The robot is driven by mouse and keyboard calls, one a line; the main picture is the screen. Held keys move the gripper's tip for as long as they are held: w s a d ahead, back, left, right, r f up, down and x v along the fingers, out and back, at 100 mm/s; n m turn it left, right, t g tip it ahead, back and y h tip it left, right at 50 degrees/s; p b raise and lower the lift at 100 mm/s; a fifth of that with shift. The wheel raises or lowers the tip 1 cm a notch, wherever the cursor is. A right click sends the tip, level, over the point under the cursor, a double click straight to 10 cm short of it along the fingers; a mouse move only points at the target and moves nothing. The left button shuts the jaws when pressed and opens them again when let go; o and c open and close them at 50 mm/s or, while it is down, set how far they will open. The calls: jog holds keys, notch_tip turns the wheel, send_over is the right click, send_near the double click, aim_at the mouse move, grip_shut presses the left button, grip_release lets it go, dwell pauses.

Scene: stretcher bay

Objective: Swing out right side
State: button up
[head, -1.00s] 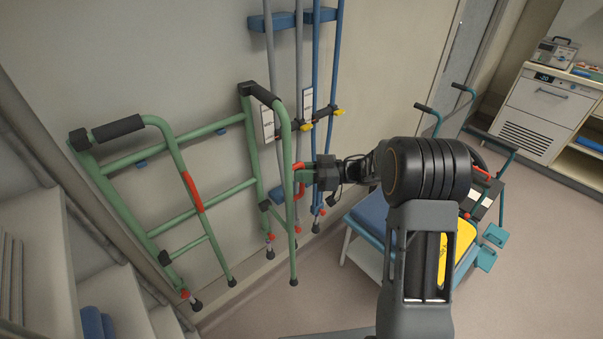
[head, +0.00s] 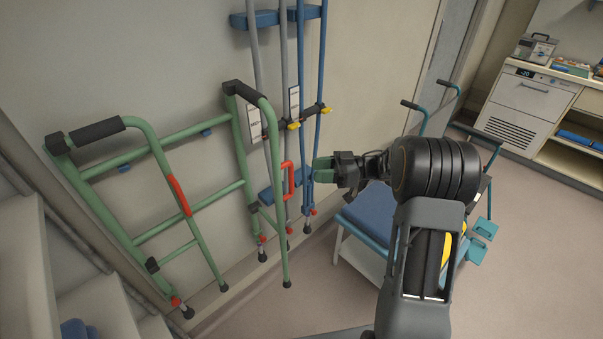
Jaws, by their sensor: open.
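A green walking frame (head: 190,131) stands against the wall at the left. Its left side (head: 172,165), with a black grip and a red band, juts out from the wall. Its right side (head: 279,220) also stands out at an angle from the rear crossbars, with a black grip on top and a red handle (head: 289,180) on its front leg. My gripper (head: 318,170) is open and empty, just to the right of the red handle, with a small gap between them. My gripper's fingers are partly seen side-on.
Crutches (head: 298,65) hang on a blue wall rack (head: 276,17) behind the frame's right side. A blue-seated chair (head: 370,215) stands behind my arm. White shelves (head: 90,295) are at the lower left. A cabinet (head: 527,110) is at the right; open floor (head: 530,270) lies before it.

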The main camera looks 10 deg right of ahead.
jog(key=shift+s+d+b, duration=0.15)
jog(key=shift+d, duration=1.3)
jog(key=shift+s+d+b, duration=0.1)
jog(key=shift+d+b, duration=0.05)
jog(key=shift+d, duration=1.3)
